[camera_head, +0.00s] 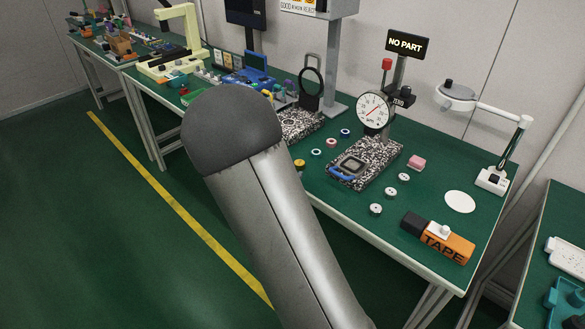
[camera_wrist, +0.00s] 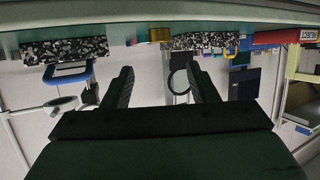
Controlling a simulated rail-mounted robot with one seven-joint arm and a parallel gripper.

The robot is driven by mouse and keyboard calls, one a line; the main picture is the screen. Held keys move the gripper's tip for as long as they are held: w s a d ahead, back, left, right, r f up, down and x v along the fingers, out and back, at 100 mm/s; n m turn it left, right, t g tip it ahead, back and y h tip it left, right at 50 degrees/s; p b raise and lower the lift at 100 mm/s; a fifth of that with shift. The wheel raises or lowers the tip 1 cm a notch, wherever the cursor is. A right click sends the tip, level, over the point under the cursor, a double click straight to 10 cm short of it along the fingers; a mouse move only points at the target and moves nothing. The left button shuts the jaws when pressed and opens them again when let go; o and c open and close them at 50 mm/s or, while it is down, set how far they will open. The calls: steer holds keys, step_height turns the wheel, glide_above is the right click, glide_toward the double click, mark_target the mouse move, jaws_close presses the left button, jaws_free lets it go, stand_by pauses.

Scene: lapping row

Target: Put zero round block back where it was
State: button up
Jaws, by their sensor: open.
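My gripper (camera_wrist: 163,86) is open in the wrist view, with nothing held between its fingers. In the head view my arm hides the gripper. Several small round pieces lie on the green bench: white ones (camera_head: 404,177) (camera_head: 390,191) (camera_head: 376,209), a red one (camera_head: 331,142), a blue one (camera_head: 345,132), a teal one (camera_head: 317,152) and a yellow one (camera_head: 300,164). I cannot tell which is the zero round block. A yellow-brass round piece (camera_wrist: 160,34) shows in the wrist view, beyond the fingers. A dial gauge (camera_head: 373,111) stands over a speckled granite plate (camera_head: 379,153).
A second granite plate (camera_head: 299,126) stands left of the gauge. The wrist view appears upside down.

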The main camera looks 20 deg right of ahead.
steer(key=s+a+r+n+g+y, duration=0.3)
steer(key=s+a+n+y, duration=0.2)
steer(key=s+a+y, duration=0.7)
steer(key=s+r+n+g+h, duration=0.2)
steer(key=s+g, duration=0.5)
steer(key=s, duration=1.2)
steer(key=shift+d+r+n, duration=0.3)
steer(key=shift+d+n, duration=0.15)
steer(key=shift+n, duration=0.45)
